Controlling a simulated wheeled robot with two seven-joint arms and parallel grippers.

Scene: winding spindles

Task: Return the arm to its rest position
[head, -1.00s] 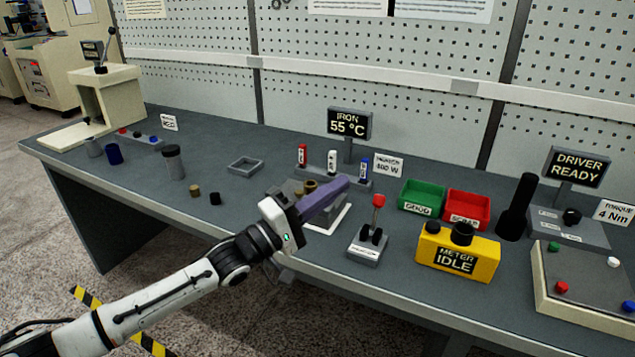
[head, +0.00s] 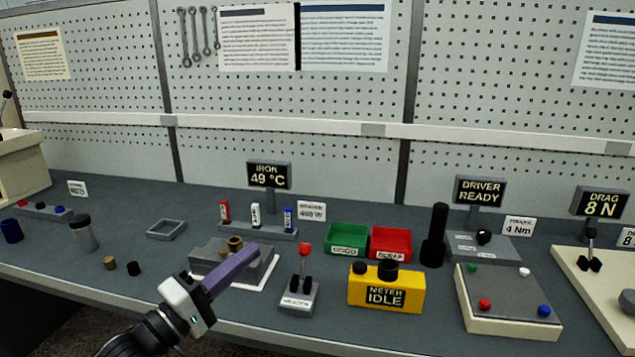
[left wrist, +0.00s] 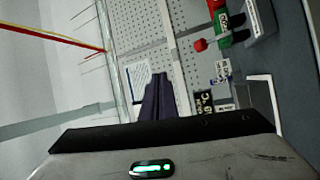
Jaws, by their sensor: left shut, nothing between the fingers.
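My left gripper (head: 232,268) comes in from the lower left of the head view, with white housing and purple fingers pointing up and to the right. Its fingers are closed together with nothing between them. In the head view it lies in front of the grey block fixture (head: 262,268) on a white plate, and hides part of it. Its purple fingers also show in the left wrist view (left wrist: 157,100), with the pegboard wall behind them. I cannot tell how high it is above the bench. My right gripper is in neither view.
Right of the gripper stand a red-knobbed lever (head: 304,262), a yellow meter (head: 386,290), a green bin (head: 347,238) and a red bin (head: 391,243). An iron display (head: 269,175) reads 49 °C. A grey cylinder (head: 82,233) and small plugs stand at left. Bare bench (head: 60,255) shows there.

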